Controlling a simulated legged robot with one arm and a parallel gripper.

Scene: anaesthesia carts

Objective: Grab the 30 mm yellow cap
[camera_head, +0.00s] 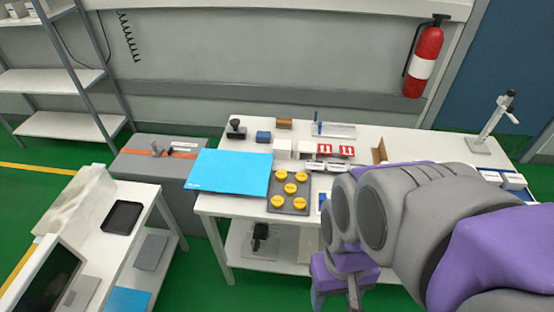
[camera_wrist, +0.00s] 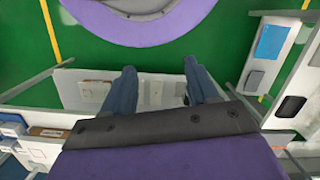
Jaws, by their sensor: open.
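Several round yellow caps (camera_head: 290,188) sit on a dark grey plate (camera_head: 288,210) near the front edge of the white table. They look alike in size, so I cannot tell which is the 30 mm one. My gripper (camera_wrist: 163,75) is open and empty, its two dark blue-grey fingers spread apart. In the head view, my gripper hangs in front of the table's front edge, right of and nearer than the plate. No yellow cap shows in the wrist view.
A bright blue sheet (camera_head: 228,172) lies left of the plate. A side table with a black tray (camera_head: 122,217) is at left. My arm covers the table's front right.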

